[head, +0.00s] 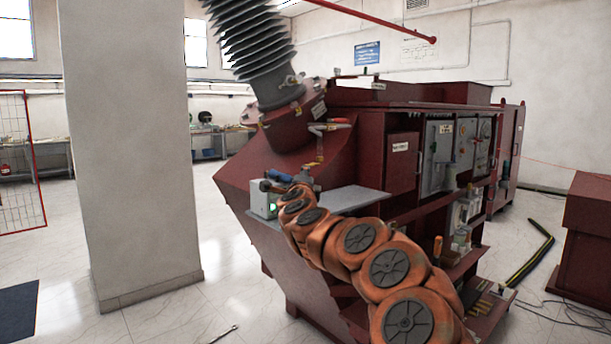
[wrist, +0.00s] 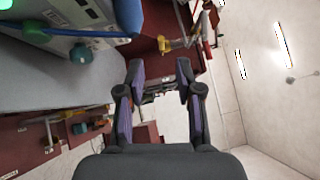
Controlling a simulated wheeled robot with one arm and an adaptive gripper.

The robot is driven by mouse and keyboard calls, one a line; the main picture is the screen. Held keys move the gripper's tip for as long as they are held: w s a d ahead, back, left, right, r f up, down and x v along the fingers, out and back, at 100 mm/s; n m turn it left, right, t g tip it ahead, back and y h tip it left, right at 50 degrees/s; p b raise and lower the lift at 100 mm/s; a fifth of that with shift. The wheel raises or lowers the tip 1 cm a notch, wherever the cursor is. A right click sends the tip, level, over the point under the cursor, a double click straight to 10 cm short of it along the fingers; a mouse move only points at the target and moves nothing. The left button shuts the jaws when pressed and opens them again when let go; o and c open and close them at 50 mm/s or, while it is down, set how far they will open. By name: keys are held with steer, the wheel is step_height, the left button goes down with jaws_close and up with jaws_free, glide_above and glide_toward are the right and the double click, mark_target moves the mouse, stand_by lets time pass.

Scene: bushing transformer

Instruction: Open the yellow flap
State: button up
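A small yellow piece (wrist: 165,45), which may be the yellow flap, shows on the dark red housing in the wrist view, beyond my fingertips. A small yellow part also shows in the head view (head: 312,164), just above the end of my arm; I cannot tell if it is the same piece. My gripper (wrist: 160,68) is open, its two dark fingers apart with nothing held between them. The yellow piece lies ahead of the fingers and apart from them. In the head view my orange arm hides much of the gripper's surroundings.
A grey box with a green light (head: 267,206) stands on a grey shelf (head: 345,198) beside my gripper. A ribbed bushing (head: 252,45) rises above. A valve with a red handle (head: 332,123) sits on the red transformer (head: 250,160). A white pillar (head: 130,140) stands left.

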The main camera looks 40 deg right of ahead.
steer(key=shift+v, duration=0.95)
steer(key=shift+r, duration=0.1)
